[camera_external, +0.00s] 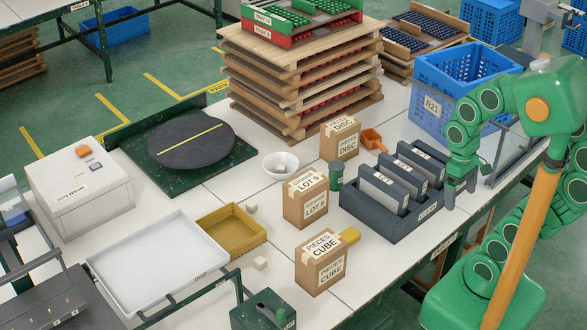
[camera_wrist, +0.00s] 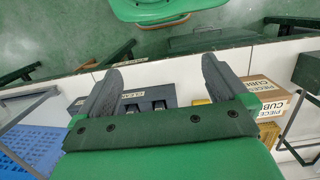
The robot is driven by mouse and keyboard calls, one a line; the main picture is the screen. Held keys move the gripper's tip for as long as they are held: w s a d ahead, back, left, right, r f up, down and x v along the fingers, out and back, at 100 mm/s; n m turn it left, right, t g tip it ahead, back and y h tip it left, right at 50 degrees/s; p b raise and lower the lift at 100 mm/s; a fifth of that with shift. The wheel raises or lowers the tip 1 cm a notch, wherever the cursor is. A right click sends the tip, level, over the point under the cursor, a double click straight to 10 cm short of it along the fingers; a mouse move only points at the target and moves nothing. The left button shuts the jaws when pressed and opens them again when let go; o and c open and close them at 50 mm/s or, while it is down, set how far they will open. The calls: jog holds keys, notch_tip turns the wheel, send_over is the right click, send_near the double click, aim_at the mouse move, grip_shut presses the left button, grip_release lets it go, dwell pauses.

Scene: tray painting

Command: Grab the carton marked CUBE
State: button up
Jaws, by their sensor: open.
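The carton marked CUBE (camera_external: 320,266) is a brown box with a white label. It stands upright on the white table at the front, nearest the camera in its row. In the wrist view the CUBE carton (camera_wrist: 266,98) shows at the right, beyond the right finger and partly hidden by it. My gripper (camera_external: 459,195) is open and empty, pointing down beside the right end of the grey rack, well apart from the carton.
The LOT 9 carton (camera_external: 305,200) and the DISC carton (camera_external: 341,138) stand behind it. The grey rack (camera_external: 385,222) of dark plates lies between my gripper and the cartons. A yellow object (camera_external: 349,236) touches or nearly touches the CUBE carton. A dark green box (camera_external: 263,312) stands front left.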

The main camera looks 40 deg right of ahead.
aim_at(335, 237)
jog(key=w+a+f+m+g+y, duration=0.1)
jog(key=w+a+f+m+y, duration=0.35)
jog(key=a, duration=0.25)
jog(key=w+a+f+m+g+y, duration=0.1)
jog(key=w+a+f+m+y, duration=0.25)
jog(key=w+a, duration=0.3)
jog(key=w+a+f+m+t+y, duration=0.1)
jog(key=w+f+m+t+y, duration=0.1)
jog(key=w+f+m+y, duration=0.25)
jog(key=w+a+f+m+t+y, duration=0.1)
jog(key=w+f+m+t, duration=0.15)
jog(key=w+m, duration=0.45)
jog(key=shift+n+g, duration=0.35)
jog(key=shift+n, duration=0.4)
jog(key=shift+w+x, duration=0.25)
jog(key=shift+x, duration=1.05)
jog(key=shift+w+x, duration=0.25)
jog(key=shift+x, duration=1)
jog(key=shift+w+x, duration=0.25)
jog(key=shift+x, duration=1.05)
jog(key=c, duration=1.7)
